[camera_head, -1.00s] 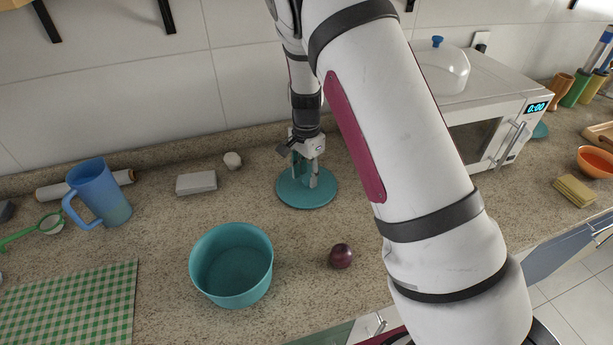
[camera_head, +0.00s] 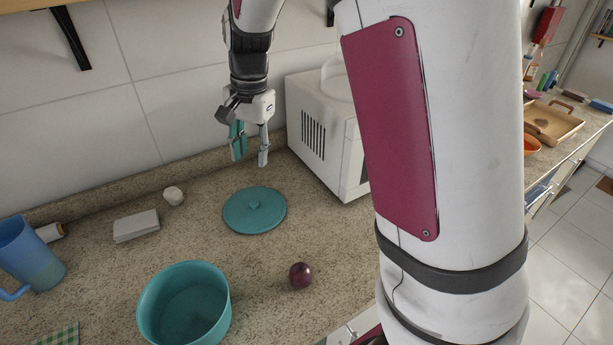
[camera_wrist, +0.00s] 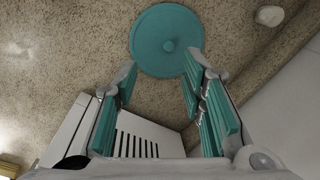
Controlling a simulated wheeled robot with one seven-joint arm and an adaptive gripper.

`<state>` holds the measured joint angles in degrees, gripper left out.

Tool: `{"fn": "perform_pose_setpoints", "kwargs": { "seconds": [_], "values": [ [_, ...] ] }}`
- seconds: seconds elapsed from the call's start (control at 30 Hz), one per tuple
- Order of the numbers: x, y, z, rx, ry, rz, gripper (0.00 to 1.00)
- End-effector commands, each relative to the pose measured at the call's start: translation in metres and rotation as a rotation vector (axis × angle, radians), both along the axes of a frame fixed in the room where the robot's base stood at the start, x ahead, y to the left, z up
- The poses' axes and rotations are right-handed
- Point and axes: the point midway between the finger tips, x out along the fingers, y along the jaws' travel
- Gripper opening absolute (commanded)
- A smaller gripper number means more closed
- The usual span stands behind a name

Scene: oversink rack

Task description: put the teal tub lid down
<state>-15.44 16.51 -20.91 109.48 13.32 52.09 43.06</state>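The teal tub lid (camera_head: 255,212) is a round disc with a small knob in its middle. It lies flat on the counter, behind the open teal tub (camera_head: 186,306). My gripper (camera_head: 249,162) is above the lid and apart from it, with its fingers spread and nothing between them. In the wrist view the lid (camera_wrist: 166,40) lies beyond the open fingertips (camera_wrist: 163,66). The tub stands upright and looks empty.
A dark red onion-like ball (camera_head: 301,275) lies to the right of the tub. The microwave (camera_head: 325,135) stands to the right of my gripper. A grey-white block (camera_head: 136,226), a small white object (camera_head: 173,196) and a blue jug (camera_head: 27,258) are at the left.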

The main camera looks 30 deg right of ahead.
Motion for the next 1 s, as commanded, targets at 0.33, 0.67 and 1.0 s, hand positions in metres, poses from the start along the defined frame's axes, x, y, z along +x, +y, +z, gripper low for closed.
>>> {"fn": "perform_pose_setpoints", "kwargs": {
  "seconds": [0.33,0.67,1.0],
  "values": [
    [-0.109,0.002,0.085,-0.01,-0.189,0.397,0.37],
    [-0.212,0.0,0.11,-0.189,-0.341,0.763,0.37],
    [-0.254,-0.004,0.104,-0.325,-0.378,0.928,0.37]
  ]
}}
